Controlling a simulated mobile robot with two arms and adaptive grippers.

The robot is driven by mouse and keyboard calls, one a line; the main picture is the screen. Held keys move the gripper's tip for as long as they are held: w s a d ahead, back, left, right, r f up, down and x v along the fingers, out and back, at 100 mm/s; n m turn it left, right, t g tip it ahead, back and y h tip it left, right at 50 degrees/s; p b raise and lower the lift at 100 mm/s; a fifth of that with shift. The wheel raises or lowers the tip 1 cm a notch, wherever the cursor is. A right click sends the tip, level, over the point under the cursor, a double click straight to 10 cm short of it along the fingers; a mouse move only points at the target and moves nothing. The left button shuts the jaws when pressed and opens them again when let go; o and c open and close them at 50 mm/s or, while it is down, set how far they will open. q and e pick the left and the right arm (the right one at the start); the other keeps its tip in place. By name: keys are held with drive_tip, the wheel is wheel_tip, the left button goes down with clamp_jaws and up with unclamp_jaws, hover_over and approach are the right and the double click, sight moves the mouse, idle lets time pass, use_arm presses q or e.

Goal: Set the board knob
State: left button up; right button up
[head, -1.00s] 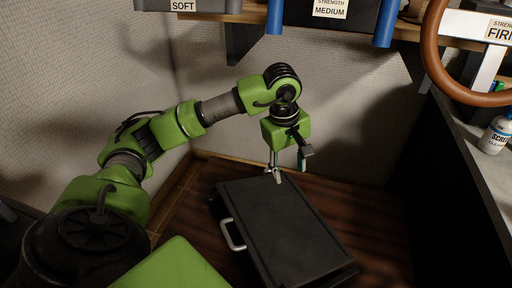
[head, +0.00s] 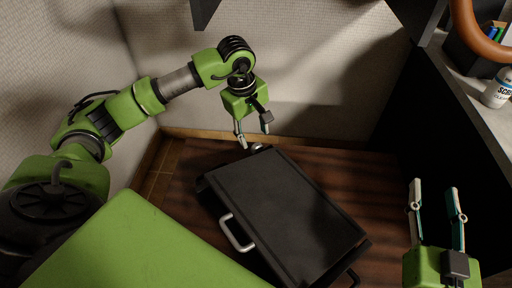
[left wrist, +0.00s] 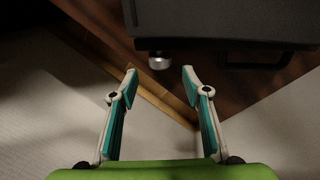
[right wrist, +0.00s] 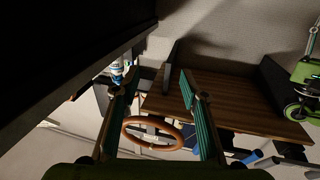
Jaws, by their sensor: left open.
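The board (head: 285,215) is a flat black case-like slab with a silver side handle (head: 236,232), lying on the dark wood surface. A small silver knob (head: 256,148) sits at its far edge; it also shows in the left wrist view (left wrist: 159,61). My left gripper (head: 255,138) is open and empty, just beyond that far edge. In the left wrist view the knob lies ahead, between the fingertip lines (left wrist: 158,75), and looks apart from them. My right gripper (head: 434,187) is open and empty, right of the board.
A brown ring (head: 480,35) and a white bottle (head: 498,90) are by the counter at right. A dark panel (head: 410,110) stands below it. A textured wall (head: 310,80) rises behind the board. Bare wood lies around the board.

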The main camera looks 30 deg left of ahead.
sight(256, 145)
use_arm(q)
drive_tip(key=f, duration=0.2)
drive_tip(key=f+b, duration=0.1)
drive_tip(key=f, duration=0.1)
drive_tip(key=w+f, duration=0.1)
drive_tip(key=f, duration=0.1)
drive_tip(key=shift+d+f, duration=0.15)
drive_tip(key=shift+d, duration=0.05)
drive_tip(key=shift+f, duration=0.2)
drive_tip(key=c, duration=1.1)
use_arm(e)
wheel_tip(256, 145, up, 9)
drive_tip(key=s+t+y, duration=0.1)
drive_tip(key=s+t, duration=0.1)
drive_tip(key=t, duration=0.2)
drive_tip(key=shift+a+t+y, duration=0.3)
drive_tip(key=shift+t+y, duration=0.1)
